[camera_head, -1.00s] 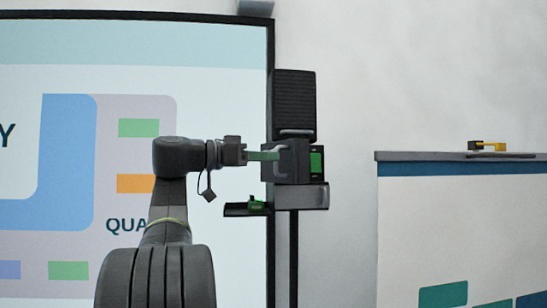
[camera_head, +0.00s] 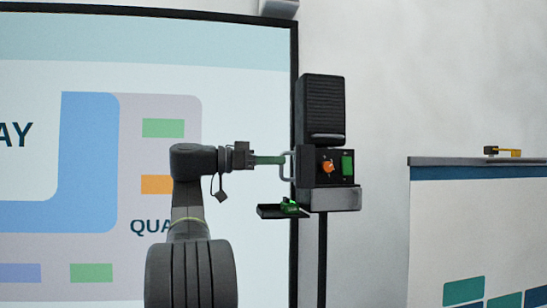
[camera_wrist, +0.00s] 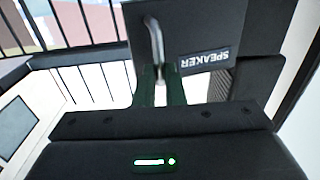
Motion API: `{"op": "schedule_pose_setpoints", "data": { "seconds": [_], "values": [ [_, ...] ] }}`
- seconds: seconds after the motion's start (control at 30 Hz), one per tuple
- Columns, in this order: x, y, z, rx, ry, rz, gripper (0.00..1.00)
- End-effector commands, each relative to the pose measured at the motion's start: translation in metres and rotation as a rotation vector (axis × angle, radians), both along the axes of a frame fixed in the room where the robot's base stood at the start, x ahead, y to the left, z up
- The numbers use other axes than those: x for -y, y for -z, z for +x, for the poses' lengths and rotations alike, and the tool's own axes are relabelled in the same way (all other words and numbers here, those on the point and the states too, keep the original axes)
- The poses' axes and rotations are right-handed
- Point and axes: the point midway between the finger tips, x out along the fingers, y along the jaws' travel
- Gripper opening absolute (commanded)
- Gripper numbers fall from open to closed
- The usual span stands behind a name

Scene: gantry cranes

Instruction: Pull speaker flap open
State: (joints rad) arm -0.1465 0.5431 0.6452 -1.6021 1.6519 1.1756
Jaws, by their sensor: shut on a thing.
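The speaker flap is a dark panel with a SPEAKER label in the wrist view (camera_wrist: 215,30). In the head view the flap (camera_head: 297,168) stands nearly edge-on at the left of the dark box (camera_head: 338,180). Its grey metal handle (camera_head: 284,166) also shows in the wrist view (camera_wrist: 154,40). My gripper (camera_head: 281,160), with green fingers, is shut on the handle; the fingers show in the wrist view (camera_wrist: 160,92). The box front is uncovered and shows an orange part (camera_head: 328,167) and a green part (camera_head: 347,165).
A black ribbed unit (camera_head: 323,106) sits above the box, and a grey block (camera_head: 335,199) below it. A large screen (camera_head: 240,50) stands behind; a counter (camera_head: 470,161) is at right.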

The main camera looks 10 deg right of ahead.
Motion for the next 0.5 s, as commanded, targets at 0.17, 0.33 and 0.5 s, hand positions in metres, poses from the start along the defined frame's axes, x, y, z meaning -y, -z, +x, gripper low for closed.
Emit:
{"op": "schedule_pose_setpoints", "data": {
  "seconds": [0.17, 0.33, 0.5],
  "values": [
    [0.0018, 0.001, 0.0053, -0.005, -0.012, -0.002, 0.0],
    [0.0021, 0.0015, 0.0054, -0.006, -0.011, -0.001, 0.0],
    [0.0019, 0.0016, 0.0051, -0.006, -0.011, -0.001, 0.31]
  ]
}}
